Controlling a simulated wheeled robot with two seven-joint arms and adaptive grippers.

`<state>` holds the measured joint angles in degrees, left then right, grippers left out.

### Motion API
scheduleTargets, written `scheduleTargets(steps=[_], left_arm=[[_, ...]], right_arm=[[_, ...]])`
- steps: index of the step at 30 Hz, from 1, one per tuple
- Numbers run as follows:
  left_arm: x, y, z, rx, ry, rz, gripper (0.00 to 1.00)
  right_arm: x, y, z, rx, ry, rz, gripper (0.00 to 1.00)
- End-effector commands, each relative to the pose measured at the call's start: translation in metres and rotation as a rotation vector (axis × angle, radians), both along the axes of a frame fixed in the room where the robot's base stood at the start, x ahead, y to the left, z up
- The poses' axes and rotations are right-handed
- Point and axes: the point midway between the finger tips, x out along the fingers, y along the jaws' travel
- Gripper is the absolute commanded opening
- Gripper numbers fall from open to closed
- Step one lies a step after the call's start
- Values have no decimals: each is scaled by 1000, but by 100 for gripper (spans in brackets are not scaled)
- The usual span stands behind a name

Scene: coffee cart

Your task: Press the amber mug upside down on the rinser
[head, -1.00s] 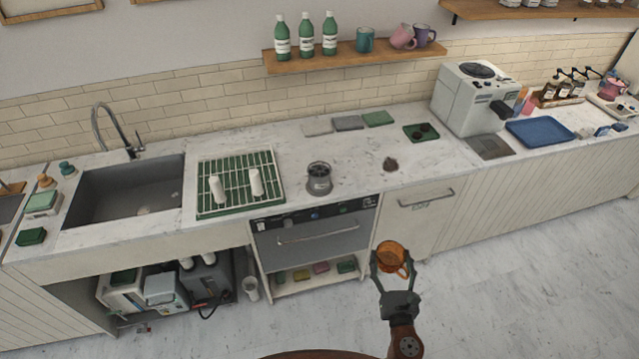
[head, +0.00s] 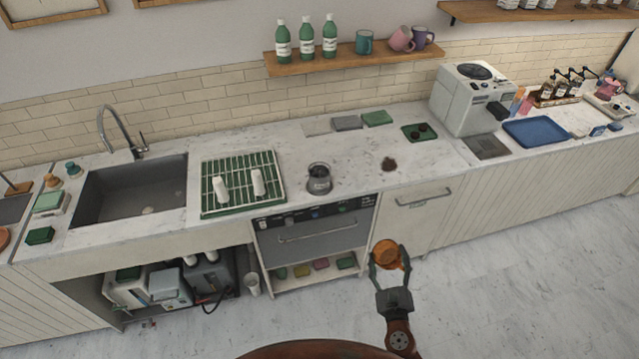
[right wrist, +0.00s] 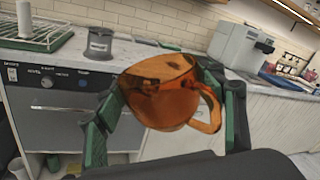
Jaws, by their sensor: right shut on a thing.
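The amber mug (head: 385,254) is see-through orange and is held in my right gripper (head: 389,266), in front of the counter and above the floor. In the right wrist view the mug (right wrist: 160,98) sits between the green-edged fingers (right wrist: 165,105), its opening facing up and a little tilted, its handle on the right. On the counter, a grey round thing with a dark top (head: 319,179) stands right of the green rack. A flat grey square plate (head: 486,147) lies before the coffee machine. I cannot tell which of these is the rinser. My left gripper is not in view.
The coffee machine (head: 472,98) and blue tray (head: 541,131) are at right. The counter's front edge lies between mug and countertop.

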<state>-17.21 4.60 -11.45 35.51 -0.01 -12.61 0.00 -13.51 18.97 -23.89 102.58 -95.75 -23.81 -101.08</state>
Motion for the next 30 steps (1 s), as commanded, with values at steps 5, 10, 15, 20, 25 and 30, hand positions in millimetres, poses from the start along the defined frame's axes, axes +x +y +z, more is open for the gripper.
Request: scheduleTargets(steps=[5,10,15,20,25,30], left_arm=[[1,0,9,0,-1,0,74],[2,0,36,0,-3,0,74],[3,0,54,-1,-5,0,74],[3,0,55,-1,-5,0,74],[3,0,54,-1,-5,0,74],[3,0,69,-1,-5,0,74]], right_arm=[[0,0,3,-56,1,1,36],[1,0,8,-281,-1,1,36],[0,0,5,-470,-1,0,36],[0,0,1,-525,-1,1,36],[0,0,0,-523,-1,1,36],[0,0,4,-620,1,1,36]])
